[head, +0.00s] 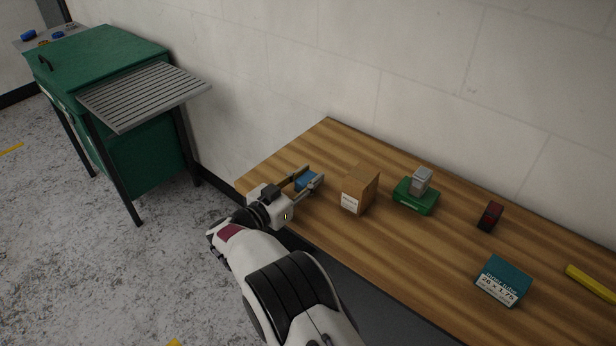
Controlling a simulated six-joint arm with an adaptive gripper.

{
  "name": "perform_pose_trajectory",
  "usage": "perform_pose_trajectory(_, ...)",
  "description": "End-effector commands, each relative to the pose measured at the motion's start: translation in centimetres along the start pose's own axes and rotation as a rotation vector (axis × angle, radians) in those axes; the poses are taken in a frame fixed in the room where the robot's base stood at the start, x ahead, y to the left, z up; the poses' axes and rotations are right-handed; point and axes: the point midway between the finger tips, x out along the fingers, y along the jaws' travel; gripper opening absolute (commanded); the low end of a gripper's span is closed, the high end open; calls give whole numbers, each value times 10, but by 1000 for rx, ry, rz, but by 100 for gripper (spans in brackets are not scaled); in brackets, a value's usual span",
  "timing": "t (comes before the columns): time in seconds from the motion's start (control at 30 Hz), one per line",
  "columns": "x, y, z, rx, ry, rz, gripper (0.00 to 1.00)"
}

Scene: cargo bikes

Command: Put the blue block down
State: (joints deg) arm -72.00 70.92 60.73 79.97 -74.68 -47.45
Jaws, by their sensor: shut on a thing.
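The blue block (306,181) is at the far left part of the wooden table (330,142), between the fingers of my gripper (306,180). My gripper is shut on it, with one finger on each side. The fingers and the block's small size hide part of it. I cannot tell whether the block touches the table top or is held just above it.
A cardboard box (360,189) stands close to the right of my gripper. Farther right are a green box (414,199) with a grey block (421,180) on top, a dark red block (490,216), a teal box (505,277) and a yellow bar (592,283). The wall borders the table's back.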

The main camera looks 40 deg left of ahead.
Motion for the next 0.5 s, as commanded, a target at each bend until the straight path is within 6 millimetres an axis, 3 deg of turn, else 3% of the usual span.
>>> perform_pose_trajectory(0.33,0,0,5,0,0,0,6)
perform_pose_trajectory(0.37,0,0,5,0,0,0,32)
perform_pose_trajectory(0.4,0,0,4,0,0,0,42)
perform_pose_trajectory(0.5,0,0,4,0,0,0,44)
